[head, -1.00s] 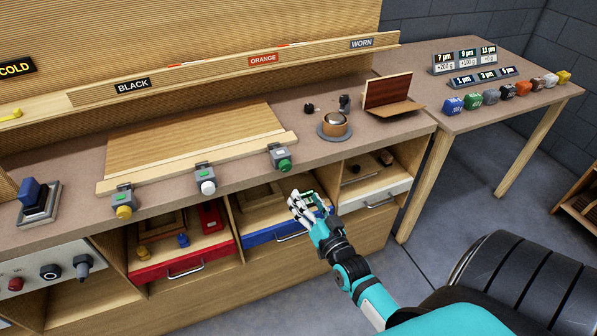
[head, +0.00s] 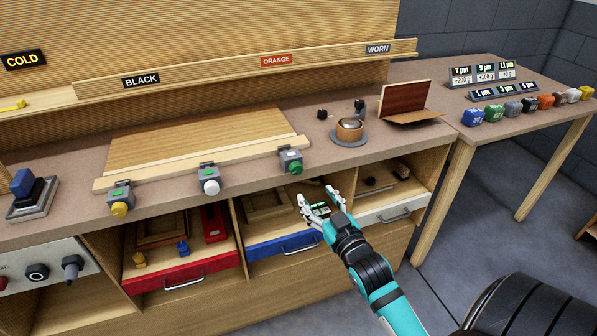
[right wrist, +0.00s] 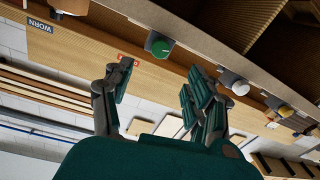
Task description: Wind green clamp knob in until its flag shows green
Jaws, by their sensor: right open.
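The green clamp knob (head: 296,168) sits on the front of a grey clamp (head: 289,155) at the right end of the bench press board. I cannot clearly read this clamp's flag. My right gripper (head: 317,198) is open and empty, below and slightly right of the knob, in front of the bench's lower shelves. It points up toward the bench edge. In the right wrist view the green knob (right wrist: 159,45) shows beyond the gap between the spread fingers (right wrist: 160,78), apart from them. My left gripper is not in view.
A white-knob clamp (head: 211,187) and a yellow-knob clamp (head: 119,208) stand further left along the board (head: 195,140). A blue drawer (head: 283,245) and a white drawer (head: 393,208) lie below. A round pot (head: 349,129) stands behind right.

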